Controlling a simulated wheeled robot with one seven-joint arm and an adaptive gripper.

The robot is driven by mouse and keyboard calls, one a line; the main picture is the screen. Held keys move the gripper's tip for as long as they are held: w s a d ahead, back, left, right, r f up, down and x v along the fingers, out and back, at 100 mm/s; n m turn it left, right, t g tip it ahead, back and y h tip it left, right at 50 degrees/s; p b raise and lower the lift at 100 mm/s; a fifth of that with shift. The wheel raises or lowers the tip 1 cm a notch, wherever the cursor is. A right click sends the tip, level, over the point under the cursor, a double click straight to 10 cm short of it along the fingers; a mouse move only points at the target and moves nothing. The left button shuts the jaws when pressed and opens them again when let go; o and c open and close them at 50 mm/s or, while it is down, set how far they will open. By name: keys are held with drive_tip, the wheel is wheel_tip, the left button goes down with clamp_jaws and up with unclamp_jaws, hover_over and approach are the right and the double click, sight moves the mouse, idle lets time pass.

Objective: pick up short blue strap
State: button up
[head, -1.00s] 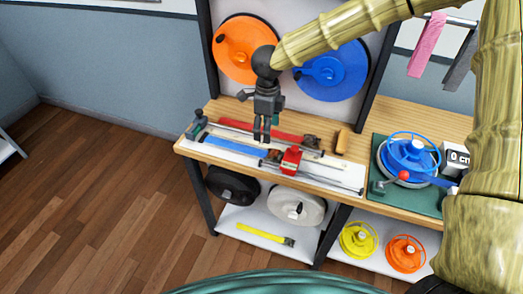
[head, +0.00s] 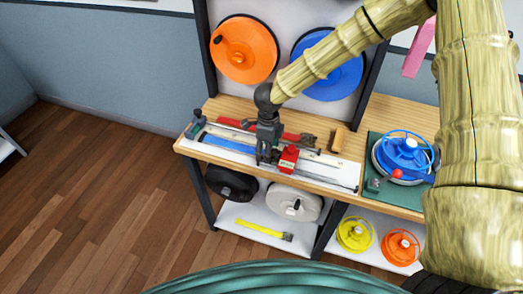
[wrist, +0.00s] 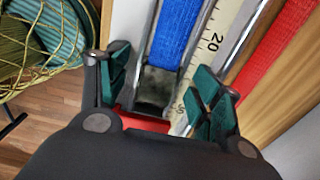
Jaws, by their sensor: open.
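The short blue strap (head: 222,146) lies flat along the measuring rail on the bench, between the green end piece at its left and my gripper. In the wrist view the blue strap (wrist: 178,32) runs down between the fingers toward a dark metal end. My gripper (head: 266,158) points down at the strap's right end, just left of the red block (head: 288,157). In the wrist view the open fingers of my gripper (wrist: 165,95) stand on either side of that metal end. I cannot tell whether they touch it.
A ruler (wrist: 214,40) and a red strap (wrist: 275,55) lie beside the blue strap. A wooden block (head: 337,140) and a green mat (head: 398,203) with a blue reel (head: 405,152) are to the right. Orange (head: 244,50) and blue (head: 327,75) reels hang behind.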

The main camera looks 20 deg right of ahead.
drive_tip(key=shift+c, duration=0.2)
drive_tip(key=shift+w, duration=0.1)
drive_tip(key=c, duration=1.2)
drive_tip(key=shift+o, duration=0.2)
drive_tip(key=shift+r, duration=0.1)
